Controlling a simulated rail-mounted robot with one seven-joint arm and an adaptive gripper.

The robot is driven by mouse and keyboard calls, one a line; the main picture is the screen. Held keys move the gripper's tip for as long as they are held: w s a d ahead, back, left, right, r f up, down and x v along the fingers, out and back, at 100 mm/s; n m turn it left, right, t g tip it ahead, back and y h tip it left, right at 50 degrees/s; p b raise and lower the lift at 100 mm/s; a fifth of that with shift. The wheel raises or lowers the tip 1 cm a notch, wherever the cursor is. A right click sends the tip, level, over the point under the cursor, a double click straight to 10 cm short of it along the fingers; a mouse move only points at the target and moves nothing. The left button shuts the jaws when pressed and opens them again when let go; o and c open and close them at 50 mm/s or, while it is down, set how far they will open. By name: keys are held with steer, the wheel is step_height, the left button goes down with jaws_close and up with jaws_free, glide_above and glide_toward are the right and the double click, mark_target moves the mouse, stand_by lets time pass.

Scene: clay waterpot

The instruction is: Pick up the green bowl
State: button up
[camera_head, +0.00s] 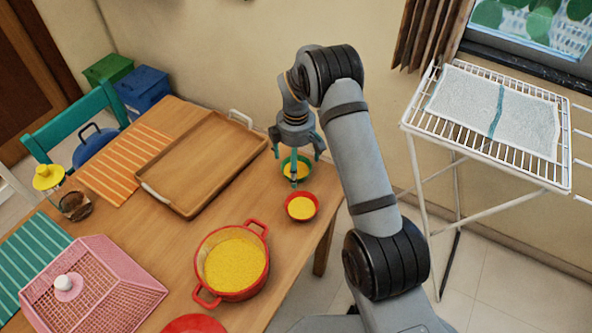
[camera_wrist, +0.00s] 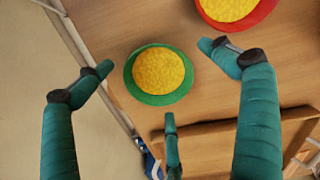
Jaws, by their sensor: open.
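The green bowl (camera_head: 303,179) with yellow contents stands upright on the wooden table near its far right edge. My gripper (camera_head: 296,160) is above the bowl, pointing down, with its fingers around the bowl's position and partly hiding it. In the wrist view, the green bowl (camera_wrist: 158,101) lies between and a little beyond the two spread teal fingertips of my gripper (camera_wrist: 155,58). The fingers are open and hold nothing. A third finger shows at the bottom middle of that view. I see no contact with the bowl.
A red bowl (camera_head: 302,219) with yellow contents stands close in front of the green bowl; it also shows in the wrist view (camera_wrist: 262,10). A wooden tray (camera_head: 205,160) lies to the left. A red pot (camera_head: 238,295) and a pink mesh cover (camera_head: 105,285) stand nearer.

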step_height(320, 180, down, 2)
steer(key=shift+w+d, duration=0.1)
steer(key=shift+w, duration=0.05)
steer(key=shift+c, duration=0.2)
steer(key=c, duration=1.3)
steer(key=shift+r, duration=0.15)
step_height(320, 180, up, 4)
steer(key=shift+r+b, duration=0.1)
steer(key=shift+b, duration=0.35)
steer(key=s+d+r+b, duration=0.2)
steer(key=s+d+r, duration=0.4)
steer(key=s+d, duration=0.2)
steer(key=shift+d+r, duration=0.3)
